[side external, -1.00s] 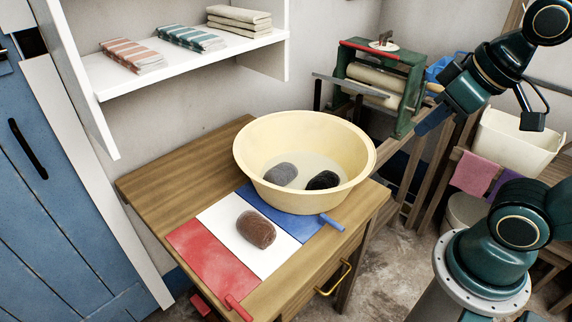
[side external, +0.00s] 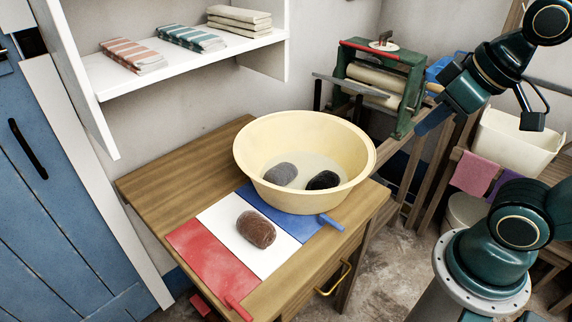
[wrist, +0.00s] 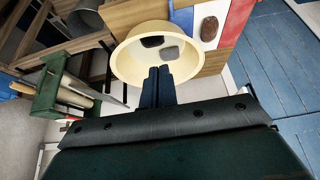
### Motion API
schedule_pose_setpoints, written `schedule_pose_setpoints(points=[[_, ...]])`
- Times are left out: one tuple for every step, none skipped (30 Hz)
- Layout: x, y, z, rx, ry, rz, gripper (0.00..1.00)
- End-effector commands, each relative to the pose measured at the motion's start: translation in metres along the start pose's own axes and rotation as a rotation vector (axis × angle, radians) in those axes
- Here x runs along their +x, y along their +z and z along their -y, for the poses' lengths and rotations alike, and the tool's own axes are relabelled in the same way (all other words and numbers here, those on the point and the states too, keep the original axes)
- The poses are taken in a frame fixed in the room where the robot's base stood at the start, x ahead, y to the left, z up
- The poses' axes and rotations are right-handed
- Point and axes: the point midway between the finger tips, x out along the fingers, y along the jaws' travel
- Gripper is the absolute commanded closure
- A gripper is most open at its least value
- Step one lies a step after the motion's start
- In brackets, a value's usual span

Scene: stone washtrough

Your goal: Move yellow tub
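The yellow tub (side external: 258,178) is a wide, pale round basin standing upright on the wooden table, over the far end of the blue strip. A grey stone (side external: 281,173) and a black stone (side external: 322,181) lie inside it. The wrist view also shows the tub (wrist: 127,66) with both stones. My gripper (side external: 422,128) is in the air to the right of the tub, apart from it. In the wrist view its fingers (wrist: 158,70) are together with nothing between them, and overlap the tub's near rim in the picture.
A brown stone (side external: 256,229) lies on the white strip (side external: 271,255), between red (side external: 212,262) and blue (side external: 290,220) strips. The table's left part (side external: 180,172) is bare. A green-framed wringer (side external: 384,78) stands behind at right. A white shelf (side external: 180,66) with folded cloths hangs above.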

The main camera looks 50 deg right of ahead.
Motion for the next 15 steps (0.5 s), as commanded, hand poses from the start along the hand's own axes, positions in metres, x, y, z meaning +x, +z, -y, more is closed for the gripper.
schedule_pose_setpoints(points=[[0.000, 0.000, 0.000, 0.000, 0.000, 0.000, 0.90], [0.000, 0.000, 0.000, 0.001, 0.000, 0.000, 0.84], [0.000, 0.000, 0.000, 0.003, 0.000, 0.001, 0.76], [0.001, -0.001, 0.000, 0.005, 0.001, 0.001, 0.71], [0.001, -0.001, -0.001, 0.009, 0.001, 0.002, 0.71], [0.002, -0.002, -0.001, 0.015, 0.002, 0.004, 0.71], [0.002, -0.002, -0.001, 0.022, 0.003, 0.006, 0.71], [0.003, -0.003, -0.002, 0.029, 0.004, 0.009, 0.71], [0.005, -0.004, -0.003, 0.042, 0.005, 0.012, 0.71], [0.006, -0.005, -0.004, 0.055, 0.007, 0.015, 0.71], [0.007, -0.007, -0.004, 0.069, 0.008, 0.018, 0.71], [0.010, -0.009, -0.006, 0.088, 0.010, 0.023, 0.71], [0.011, -0.011, -0.007, 0.106, 0.012, 0.028, 0.71], [0.014, -0.012, -0.008, 0.124, 0.013, 0.032, 0.71], [0.017, -0.015, -0.010, 0.152, 0.016, 0.040, 0.71]])
